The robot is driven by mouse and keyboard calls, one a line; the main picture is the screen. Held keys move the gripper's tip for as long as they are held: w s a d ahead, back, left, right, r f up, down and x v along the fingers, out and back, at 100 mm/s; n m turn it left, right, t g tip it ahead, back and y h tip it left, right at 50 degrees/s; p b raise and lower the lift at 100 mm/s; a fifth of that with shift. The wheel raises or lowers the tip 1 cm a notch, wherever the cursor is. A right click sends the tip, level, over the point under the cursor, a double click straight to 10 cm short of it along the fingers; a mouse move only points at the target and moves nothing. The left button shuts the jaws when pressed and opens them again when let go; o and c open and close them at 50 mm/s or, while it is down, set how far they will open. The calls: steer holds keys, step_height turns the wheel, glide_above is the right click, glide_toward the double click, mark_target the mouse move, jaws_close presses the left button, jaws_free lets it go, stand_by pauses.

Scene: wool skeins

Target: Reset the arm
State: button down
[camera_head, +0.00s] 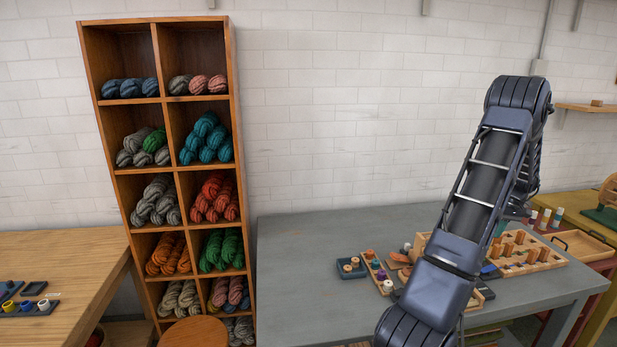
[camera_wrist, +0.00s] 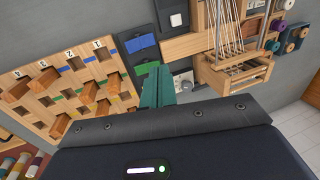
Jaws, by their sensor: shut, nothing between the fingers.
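My arm rises over the right side of the grey table (camera_head: 310,260) in the head view, bent at a high elbow. Its far end is hidden behind its own links there. In the wrist view my gripper (camera_wrist: 158,88) shows as teal fingers close together beyond the dark wrist housing. It is shut, with nothing seen between the fingers. It is above the table, between a pegged wooden board (camera_wrist: 70,85) on the left and a small wooden loom (camera_wrist: 235,70) on the right.
A wooden shelf (camera_head: 233,130) on the left holds wool skeins in several colours. A small blue tray (camera_head: 351,268) with spools and a pegged board (camera_head: 535,268) lie on the grey table. A wooden table (camera_head: 75,270) stands at left. The grey table's left part is clear.

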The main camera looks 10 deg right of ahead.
steer(key=w+a+r+h, duration=0.1)
steer(key=a+r, duration=0.6)
steer(key=a, duration=0.4)
steer(key=w+a+r+t+h, duration=0.1)
steer(key=a+r, duration=0.6)
steer(key=a, duration=0.4)
steer(key=w+a+r+h, duration=0.1)
steer(key=w+a+r, duration=0.1)
steer(key=a+r, duration=0.7)
steer(key=s+a+r+t, duration=0.1)
steer(key=s+a, duration=0.3)
steer(key=a, duration=0.4)
steer(key=s+a+r+t, duration=0.1)
steer(key=s+a, duration=0.3)
steer(key=a, duration=0.4)
steer(key=s+a+f+t, duration=0.1)
steer(key=s+a, duration=0.8)
steer(key=s, duration=0.2)
steer(key=shift+s+a+f+t, duration=0.3)
steer(key=shift+s+a, duration=0.1)
